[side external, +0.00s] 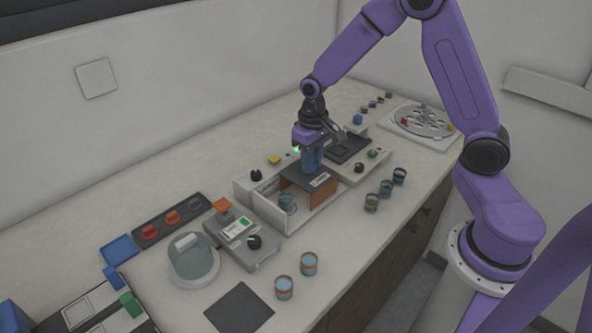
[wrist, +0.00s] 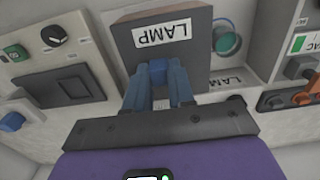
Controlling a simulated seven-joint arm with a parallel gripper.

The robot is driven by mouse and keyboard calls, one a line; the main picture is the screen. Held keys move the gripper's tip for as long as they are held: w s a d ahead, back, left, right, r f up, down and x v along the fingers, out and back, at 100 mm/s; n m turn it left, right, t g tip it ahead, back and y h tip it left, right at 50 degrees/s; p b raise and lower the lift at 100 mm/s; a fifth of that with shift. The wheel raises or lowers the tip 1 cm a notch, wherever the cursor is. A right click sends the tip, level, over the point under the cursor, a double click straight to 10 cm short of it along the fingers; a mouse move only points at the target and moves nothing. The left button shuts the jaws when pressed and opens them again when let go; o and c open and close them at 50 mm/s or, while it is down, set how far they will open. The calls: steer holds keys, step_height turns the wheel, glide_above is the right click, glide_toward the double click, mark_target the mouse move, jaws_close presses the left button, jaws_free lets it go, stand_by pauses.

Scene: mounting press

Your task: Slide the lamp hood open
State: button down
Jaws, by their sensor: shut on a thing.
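The lamp hood (side external: 323,194) has a dark top and orange-brown sides, with a white label. It sits over part of a low white lamp housing (side external: 297,222). In the wrist view the hood (wrist: 201,58) fills the upper middle, and its label reads LAMP. My gripper (side external: 312,172) comes down from above onto the hood. In the wrist view its blue fingers (wrist: 158,90) are shut on the hood's small blue handle (wrist: 158,71). A teal cup (side external: 287,202) stands in the uncovered left part of the housing; it also shows in the wrist view (wrist: 227,40).
A grey unit with a screen and black knob (side external: 240,238) stands left of the housing. A black-plated press unit (side external: 345,148) is behind right. Several cups (side external: 372,203) stand at the front right, and two more (side external: 309,263) at the front. A round carousel (side external: 420,124) is far right.

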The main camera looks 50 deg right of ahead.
steer(key=shift+d, duration=1.7)
steer(key=c, duration=1)
jaws_free()
steer(key=shift+d, duration=0.1)
steer(key=shift+o, duration=0.2)
steer(key=shift+r, duration=0.15)
steer(key=shift+r, duration=0.3)
step_height(320, 180, up, 17)
steer(key=shift+f, duration=0.2)
